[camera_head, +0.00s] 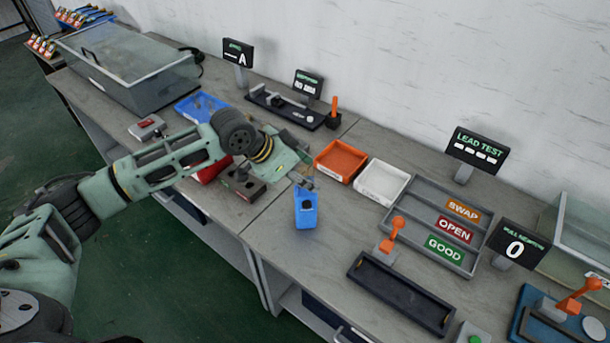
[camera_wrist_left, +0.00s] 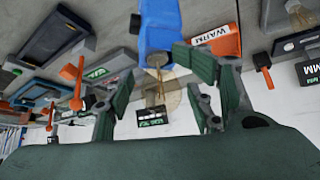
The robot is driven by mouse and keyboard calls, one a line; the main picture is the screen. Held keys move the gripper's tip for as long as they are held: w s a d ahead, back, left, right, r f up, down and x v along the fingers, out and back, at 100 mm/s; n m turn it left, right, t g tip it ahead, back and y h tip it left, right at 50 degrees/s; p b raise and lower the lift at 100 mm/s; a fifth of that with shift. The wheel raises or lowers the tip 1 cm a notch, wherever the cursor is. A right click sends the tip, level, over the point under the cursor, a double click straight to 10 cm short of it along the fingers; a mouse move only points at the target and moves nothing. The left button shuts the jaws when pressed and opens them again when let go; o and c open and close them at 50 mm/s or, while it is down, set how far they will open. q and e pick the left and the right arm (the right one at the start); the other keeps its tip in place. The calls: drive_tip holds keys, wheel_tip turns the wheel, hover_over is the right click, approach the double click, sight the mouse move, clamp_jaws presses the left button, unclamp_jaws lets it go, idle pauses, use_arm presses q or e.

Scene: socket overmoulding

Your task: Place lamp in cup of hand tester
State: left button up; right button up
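The blue hand tester (camera_head: 306,218) stands on the grey bench, with a dark opening in its face. In the left wrist view the blue hand tester (camera_wrist_left: 158,25) is at the top middle. My left gripper (camera_head: 303,181) is just above and behind the tester. The lamp's narrow end points towards the tester. I cannot tell whether that end is inside the cup or just short of it. My right gripper is not in view.
An orange tray (camera_head: 341,160) and a white tray (camera_head: 382,181) stand to the right, behind the tester. Further right is a grey sorting rack (camera_head: 420,215) with labelled lanes. A dark fixture (camera_head: 402,294) lies at the front right. A dark block (camera_head: 241,183) is left of the tester.

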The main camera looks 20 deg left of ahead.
use_arm(q)
drive_tip(key=v, duration=1.1)
drive_tip(key=shift+s+r, duration=0.2)
